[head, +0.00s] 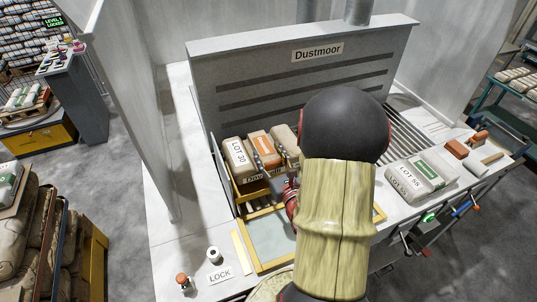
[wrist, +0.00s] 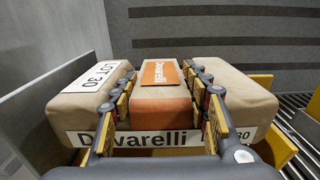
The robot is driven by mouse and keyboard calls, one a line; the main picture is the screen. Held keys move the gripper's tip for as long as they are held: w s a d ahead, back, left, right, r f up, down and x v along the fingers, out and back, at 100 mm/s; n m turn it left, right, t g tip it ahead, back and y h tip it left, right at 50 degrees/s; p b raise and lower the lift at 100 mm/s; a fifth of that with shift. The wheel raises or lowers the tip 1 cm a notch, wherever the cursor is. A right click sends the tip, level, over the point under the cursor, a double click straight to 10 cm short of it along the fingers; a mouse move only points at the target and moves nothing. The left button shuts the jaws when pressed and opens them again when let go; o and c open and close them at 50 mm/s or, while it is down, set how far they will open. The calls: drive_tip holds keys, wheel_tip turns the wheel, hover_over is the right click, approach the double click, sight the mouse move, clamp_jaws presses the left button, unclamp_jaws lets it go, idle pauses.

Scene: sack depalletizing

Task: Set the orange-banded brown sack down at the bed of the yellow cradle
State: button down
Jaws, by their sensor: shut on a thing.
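The orange-banded brown sack (wrist: 160,105) is in the middle of the wrist view, with an orange label on top. My gripper (wrist: 162,88) is shut on it, with linked fingers and yellow pads along both sides. In the head view the sack (head: 259,141) sits between two other sacks, and my gripper (head: 268,160) is partly hidden by my arm. The yellow cradle (head: 249,188) shows below the sacks in the head view, with yellow parts at the right of the wrist view (wrist: 277,147). Whether the sack's underside touches the bed is hidden.
A LOT 30 sack (wrist: 88,92) stands close on the left and another brown sack (wrist: 240,92) close on the right. A grey slotted Dustmoor hood (head: 300,75) rises behind. A yellow-framed panel (head: 265,232) lies in front; a LOT 55 sack (head: 421,176) lies right.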

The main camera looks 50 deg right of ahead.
sight(272, 172)
drive_tip(key=shift+r, duration=0.15)
drive_tip(key=shift+s, duration=0.2)
drive_tip(key=shift+f+b, duration=1.9)
drive_tip(key=shift+a+f+b, duration=0.1)
drive_tip(key=shift+f+b, duration=0.5)
drive_tip(key=c, duration=1.3)
unclamp_jaws()
drive_tip(key=o, duration=0.4)
